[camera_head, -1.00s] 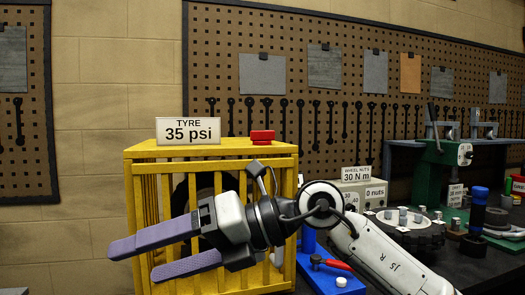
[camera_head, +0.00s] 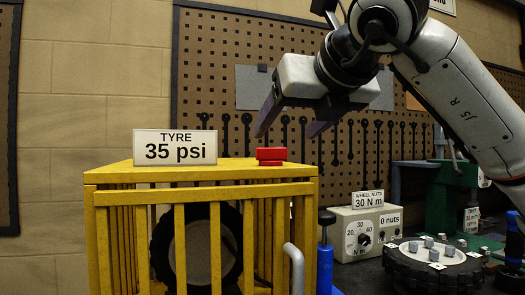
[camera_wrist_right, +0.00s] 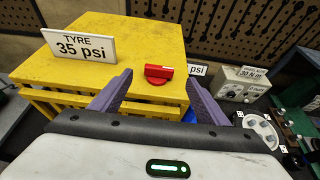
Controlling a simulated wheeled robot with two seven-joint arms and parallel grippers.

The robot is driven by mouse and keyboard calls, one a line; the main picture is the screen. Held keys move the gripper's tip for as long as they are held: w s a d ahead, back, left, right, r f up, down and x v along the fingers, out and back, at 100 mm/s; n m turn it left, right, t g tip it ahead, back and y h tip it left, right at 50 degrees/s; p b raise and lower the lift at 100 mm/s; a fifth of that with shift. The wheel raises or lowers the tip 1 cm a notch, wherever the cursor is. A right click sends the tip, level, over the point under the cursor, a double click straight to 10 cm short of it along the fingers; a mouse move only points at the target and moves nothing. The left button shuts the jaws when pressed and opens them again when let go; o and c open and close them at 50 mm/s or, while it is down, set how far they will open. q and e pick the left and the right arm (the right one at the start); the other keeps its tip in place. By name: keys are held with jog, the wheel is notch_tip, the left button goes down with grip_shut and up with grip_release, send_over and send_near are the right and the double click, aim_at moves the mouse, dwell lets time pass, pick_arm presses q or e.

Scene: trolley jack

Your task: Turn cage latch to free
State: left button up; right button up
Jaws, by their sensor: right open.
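The yellow cage (camera_head: 110,173) stands at the lower left in the head view, with a dark tyre (camera_head: 162,250) inside behind its bars. The red cage latch (camera_head: 270,156) sits on the cage top near its right side; it also shows in the right wrist view (camera_wrist_right: 158,72). My right gripper (camera_head: 288,132) is above the latch, its two purple fingers pointing down and apart. In the right wrist view the fingers (camera_wrist_right: 160,90) lie either side of the latch in the picture, with nothing between them; contact is not visible. My left gripper is not in view.
A "TYRE 35 psi" sign (camera_head: 175,147) stands on the cage top left of the latch. A torque box (camera_head: 365,232) marked 30 N m, a wheel hub (camera_head: 432,268) and a blue post (camera_head: 325,268) stand to the right. A pegboard is behind.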

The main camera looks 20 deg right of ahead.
aim_at(272, 149)
jog(key=p+x, duration=0.2)
jog(key=x, duration=0.6)
jog(key=shift+w+f, duration=0.2)
jog(key=shift+w, duration=0.1)
jog(key=shift+w+f, duration=0.15)
jog(key=shift+w, duration=0.1)
jog(key=shift+w+f, duration=0.1)
jog(key=shift+w, duration=0.1)
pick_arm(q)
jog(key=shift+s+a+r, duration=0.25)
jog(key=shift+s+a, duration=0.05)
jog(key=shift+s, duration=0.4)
pick_arm(e)
jog(key=c, duration=1)
